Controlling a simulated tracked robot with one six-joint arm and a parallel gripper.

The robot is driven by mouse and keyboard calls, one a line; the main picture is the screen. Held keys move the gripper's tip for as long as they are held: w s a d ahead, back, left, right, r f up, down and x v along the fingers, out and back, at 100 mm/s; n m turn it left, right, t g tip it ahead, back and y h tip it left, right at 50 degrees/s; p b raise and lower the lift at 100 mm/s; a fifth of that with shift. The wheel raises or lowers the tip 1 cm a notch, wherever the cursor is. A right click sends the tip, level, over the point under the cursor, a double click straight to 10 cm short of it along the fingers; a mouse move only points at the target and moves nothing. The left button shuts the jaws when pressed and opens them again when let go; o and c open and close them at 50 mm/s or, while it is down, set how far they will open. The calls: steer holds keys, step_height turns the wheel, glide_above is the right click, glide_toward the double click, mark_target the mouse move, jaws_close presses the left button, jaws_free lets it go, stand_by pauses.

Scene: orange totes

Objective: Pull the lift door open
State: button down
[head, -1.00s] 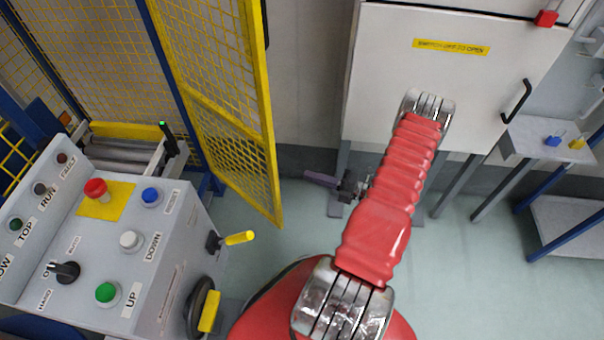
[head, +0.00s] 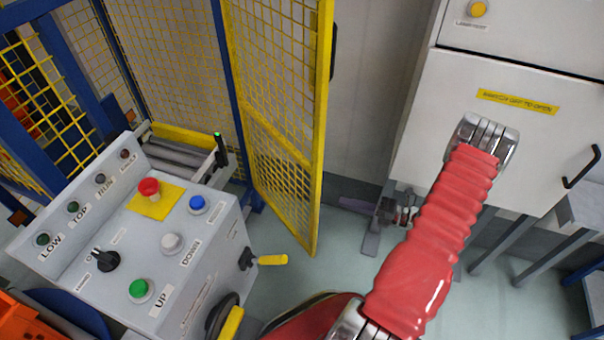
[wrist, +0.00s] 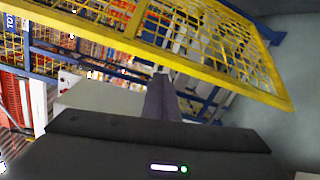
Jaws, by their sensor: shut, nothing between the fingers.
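The lift door is a yellow-framed mesh panel (head: 276,120), which stands swung out at an angle from a blue post. A dark handle (head: 334,52) shows on its free edge. In the wrist view the yellow mesh door (wrist: 215,45) crosses the top of the picture.
A grey control console (head: 140,250) with buttons and a yellow-handled lever (head: 272,260) stands at the left front. Rollers (head: 180,155) lie inside the cage. A white cabinet (head: 500,140) and a table (head: 585,205) stand at the right. Clear floor lies in front of the door.

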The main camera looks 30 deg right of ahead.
steer(key=a+r+n+g+h, duration=0.1)
steer(key=a+r+n+g, duration=1.1)
steer(key=a+r+n, duration=0.9)
steer(key=s+a+r+n+t+h, duration=0.2)
steer(key=s+a+r+n+h, duration=0.2)
steer(key=r+n, duration=0.3)
steer(key=s+a+r+n+t+h, duration=0.2)
steer(key=s+r+n+h, duration=0.3)
steer(key=n, duration=1)
steer(key=shift+s+a+r+n, duration=0.4)
steer(key=shift+s+a+r, duration=0.4)
steer(key=shift+r, duration=0.5)
steer(key=shift+w+a, duration=0.1)
